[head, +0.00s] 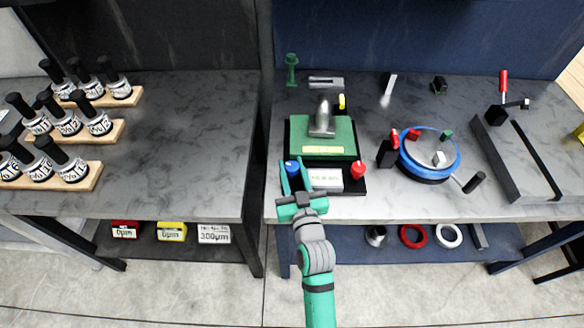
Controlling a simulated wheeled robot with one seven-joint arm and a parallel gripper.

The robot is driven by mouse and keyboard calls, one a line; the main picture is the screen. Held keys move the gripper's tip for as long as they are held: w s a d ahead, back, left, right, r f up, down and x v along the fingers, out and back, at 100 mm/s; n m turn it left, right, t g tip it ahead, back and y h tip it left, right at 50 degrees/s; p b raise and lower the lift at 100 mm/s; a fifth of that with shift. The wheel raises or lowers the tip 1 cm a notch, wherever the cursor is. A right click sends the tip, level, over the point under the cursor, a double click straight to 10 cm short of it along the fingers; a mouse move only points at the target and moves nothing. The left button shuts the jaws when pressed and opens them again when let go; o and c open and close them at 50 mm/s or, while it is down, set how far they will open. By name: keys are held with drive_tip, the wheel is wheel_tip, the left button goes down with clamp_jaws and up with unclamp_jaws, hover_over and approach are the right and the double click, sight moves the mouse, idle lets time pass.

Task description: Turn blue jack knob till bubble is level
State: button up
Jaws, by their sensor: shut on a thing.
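The tilting positioner has a green plate (303,133) on a black base, with a grey curved part (322,120) standing on it. The blue jack knob (293,168) is at its front left corner. A red knob (358,170) is at the front right. My gripper (291,163) reaches in from the front, its two fingers on either side of the blue knob and shut on it. A pale yellow strip (322,150) lies along the plate's front edge. I cannot make out a bubble at this size.
A white labelled block (327,180) sits between the knobs, close right of my fingers. A blue round fixture (455,160) with clamps stands to the right. A grey rail frame (500,165) is further right. Labelled bottles (72,172) stand on the left bench.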

drive_tip(key=shift+f+y, duration=0.15)
drive_tip(key=shift+y, duration=0.15)
idle(0.4)
drive_tip(key=o, duration=1.1)
drive_tip(key=shift+c, duration=0.2)
drive_tip(key=shift+s, duration=0.1)
drive_tip(key=v, duration=1)
drive_tip(key=shift+s+d, duration=0.2)
drive_tip(key=shift+s, duration=0.1)
